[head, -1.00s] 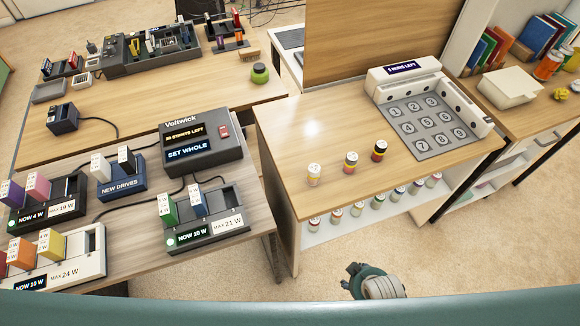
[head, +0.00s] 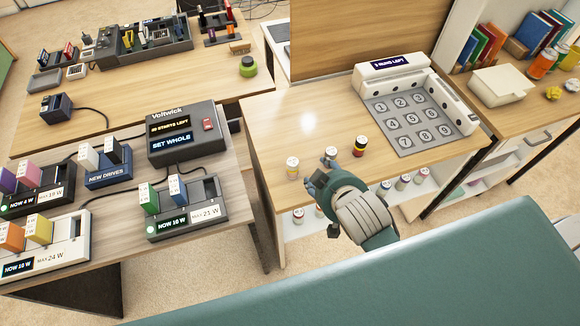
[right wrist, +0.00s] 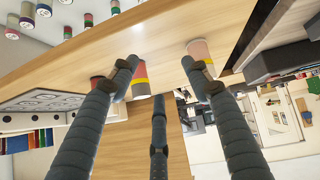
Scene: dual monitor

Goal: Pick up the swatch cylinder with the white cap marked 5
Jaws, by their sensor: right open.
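Three swatch cylinders stand in a row on the wooden counter. The middle cylinder, with red and yellow bands, is mostly hidden by my right gripper (head: 322,172) in the head view. The right wrist view shows this middle cylinder (right wrist: 141,84) between my open fingers, nearer the left finger; contact cannot be told. The left cylinder (right wrist: 200,52) shows beside the right finger. The cap numbers are too small to read. My left gripper is out of view.
A keypad unit (head: 407,117) with numbered pads stands at the counter's back right. Several more capped cylinders stand on the shelf below the counter, partly hidden by my arm. A side table (head: 228,215) with drive docks is at left.

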